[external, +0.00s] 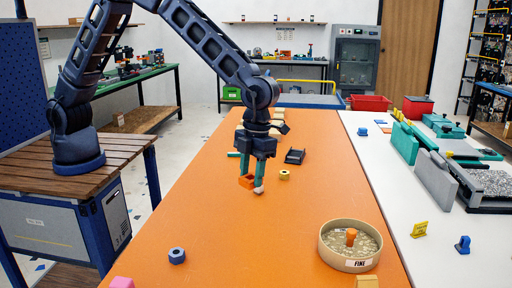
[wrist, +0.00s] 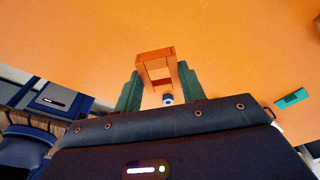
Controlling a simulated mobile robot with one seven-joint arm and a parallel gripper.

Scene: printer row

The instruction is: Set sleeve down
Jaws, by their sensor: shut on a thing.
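The sleeve (external: 247,182) is a small orange block-like piece low over the orange table. In the wrist view the sleeve (wrist: 156,66) looks like a squared frame with an opening. My gripper (external: 253,185) points down and is shut on it, one green finger on each side; the fingers also show in the wrist view (wrist: 158,88). A small blue-and-white round piece (wrist: 167,99) shows at the sleeve's near end in the wrist view. I cannot tell whether the sleeve touches the table, as the fingers partly hide it.
A yellow nut (external: 284,175) and a black tray (external: 295,156) lie right of my gripper, a green piece (external: 236,154) behind. A round sieve (external: 328,254) marked FINE stands front right. The middle front table is clear.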

